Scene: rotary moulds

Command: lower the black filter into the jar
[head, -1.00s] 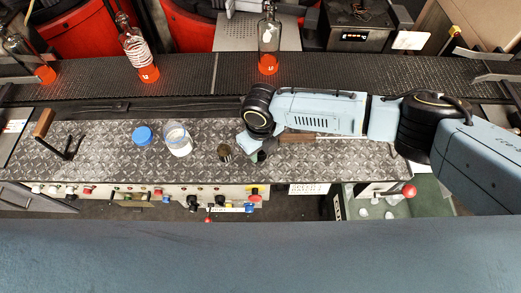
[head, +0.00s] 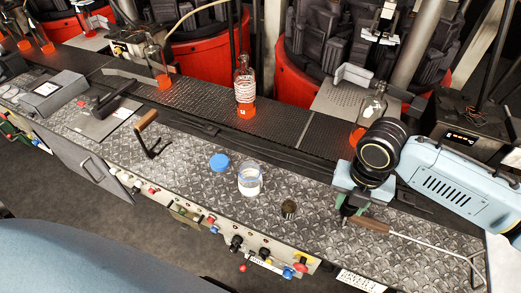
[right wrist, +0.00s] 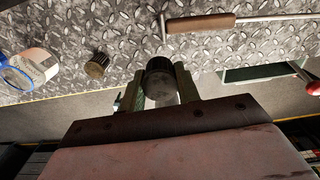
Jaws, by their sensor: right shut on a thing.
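The clear jar (head: 249,182) stands open on the steel diamond-plate bench, with pale contents low inside. It also shows at the left of the right wrist view (right wrist: 38,66). My right gripper (head: 350,203) is to the right of the jar, near the bench. In the right wrist view it is shut on the black filter (right wrist: 160,78), a dark ribbed cylinder between green fingers. In the head view the gripper mostly hides the filter. A similar brownish-black ribbed piece (head: 289,209) stands on the bench between jar and gripper. My left gripper is not in view.
A blue lid (head: 219,162) lies left of the jar. A wooden-handled tool (head: 374,225) lies close beside my right gripper. A crank-like handle (head: 148,122) rises farther left. Bottles with glowing orange bases, such as one (head: 245,88), stand on the conveyor behind.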

